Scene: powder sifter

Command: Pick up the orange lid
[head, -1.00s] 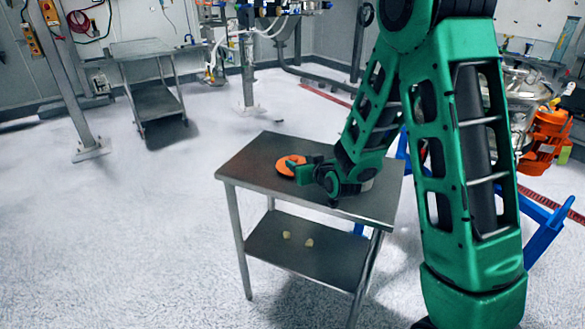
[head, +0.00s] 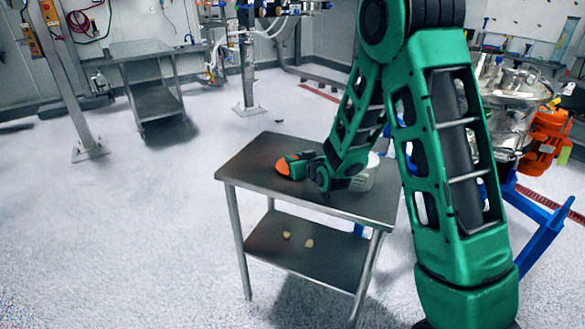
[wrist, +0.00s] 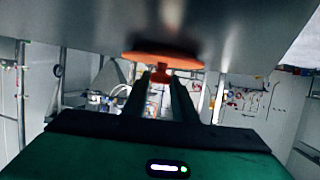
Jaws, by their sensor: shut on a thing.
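The orange lid (head: 283,168) is at the table's left part, partly covered by my gripper in the head view. It also shows in the wrist view (wrist: 135,56) as a thin disc seen nearly edge-on, with a small orange knob below it. My gripper (head: 288,164) is shut on the lid; in the wrist view its two fingers (wrist: 160,78) close on the knob. The lid is very close to the grey metal tabletop (head: 245,167); I cannot tell whether they touch.
A pale container (head: 366,172) stands on the table behind my arm, partly hidden. Two small pale pieces (head: 298,239) lie on the lower shelf (head: 325,258). A steel machine with an orange motor (head: 548,135) and blue frame stands right. The floor left of the table is clear.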

